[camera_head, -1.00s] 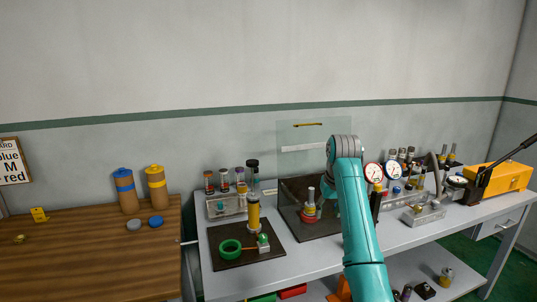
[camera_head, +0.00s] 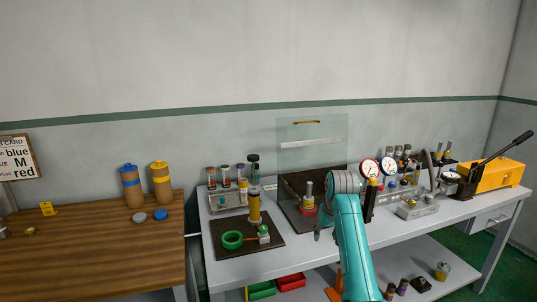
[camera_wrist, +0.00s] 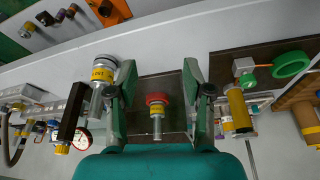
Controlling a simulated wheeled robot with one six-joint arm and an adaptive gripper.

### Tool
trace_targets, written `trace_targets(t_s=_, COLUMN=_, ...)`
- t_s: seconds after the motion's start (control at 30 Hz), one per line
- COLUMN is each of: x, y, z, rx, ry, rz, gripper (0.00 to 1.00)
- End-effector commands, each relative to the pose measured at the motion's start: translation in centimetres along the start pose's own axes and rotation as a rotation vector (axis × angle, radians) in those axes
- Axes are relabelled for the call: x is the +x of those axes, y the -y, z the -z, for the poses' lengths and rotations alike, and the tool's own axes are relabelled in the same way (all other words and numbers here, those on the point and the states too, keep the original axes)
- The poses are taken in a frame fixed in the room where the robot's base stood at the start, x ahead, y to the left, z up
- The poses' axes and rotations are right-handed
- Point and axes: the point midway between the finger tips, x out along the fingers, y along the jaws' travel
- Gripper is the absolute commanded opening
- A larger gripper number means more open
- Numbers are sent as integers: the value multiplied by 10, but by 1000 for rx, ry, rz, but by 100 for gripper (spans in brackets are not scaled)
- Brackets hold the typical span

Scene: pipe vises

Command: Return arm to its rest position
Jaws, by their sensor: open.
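My teal arm rises in front of the grey workbench in the head view, with its wrist low over the bench. My gripper (camera_wrist: 160,97) is open in the wrist view, its two dark green fingers spread wide with nothing between them touching. A fitting with a red collar and yellow band (camera_wrist: 157,112) shows in the gap beyond the fingers, apart from them. The fingertips are mostly hidden in the head view.
A dark mat (camera_head: 228,246) holds a yellow cylinder (camera_head: 254,207) and a green ring (camera_head: 232,240). Gauges (camera_head: 369,168), a rack (camera_head: 229,199) and a yellow pump (camera_head: 498,177) stand on the bench. A wooden table (camera_head: 90,257) is at left. Space above the bench is open.

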Motion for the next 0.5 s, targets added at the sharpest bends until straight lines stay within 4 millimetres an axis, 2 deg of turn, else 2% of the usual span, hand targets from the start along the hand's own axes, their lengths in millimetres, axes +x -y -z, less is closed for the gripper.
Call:
trace_targets(t_s=0.17, x=48, y=1, z=-29, rx=4, ry=-37, rz=-3, gripper=51)
trace_targets(t_s=0.27, x=82, y=2, z=-53, rx=7, ry=-68, rz=-5, gripper=51)
trace_targets(t_s=0.5, x=153, y=5, z=-124, rx=14, ry=-160, rz=-12, gripper=51)
